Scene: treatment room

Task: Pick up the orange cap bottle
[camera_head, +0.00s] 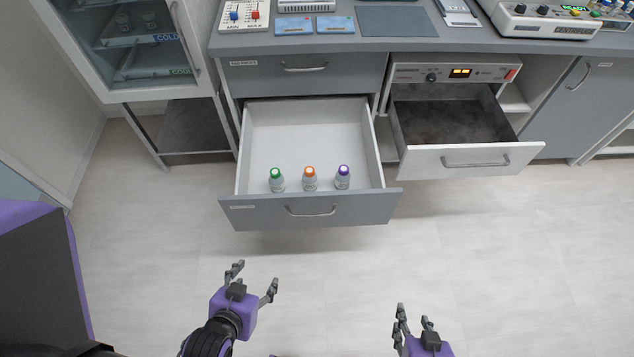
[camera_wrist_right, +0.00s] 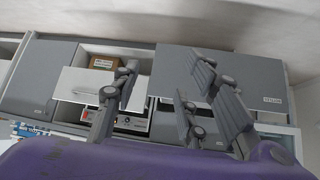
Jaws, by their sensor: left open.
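The orange cap bottle (camera_head: 310,179) stands upright in the open left drawer, near its front panel. A green cap bottle (camera_head: 277,180) stands to its left and a purple cap bottle (camera_head: 342,178) to its right, with small gaps between them. My left gripper (camera_head: 254,278) is open and empty, in front of and below the drawer in the head view. My right gripper (camera_head: 412,318) is at the bottom edge of the head view, well away from the bottles. In the right wrist view its fingers (camera_wrist_right: 160,90) are apart with nothing between them. No bottle shows there.
The white drawer (camera_head: 270,130) has a grey front with a handle. A second open drawer (camera_head: 470,158) with a dark interior is to its right. A glass-door cooler (camera_head: 140,50) stands at left. The counter (camera_head: 390,44) holds devices. The floor before the drawers is clear.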

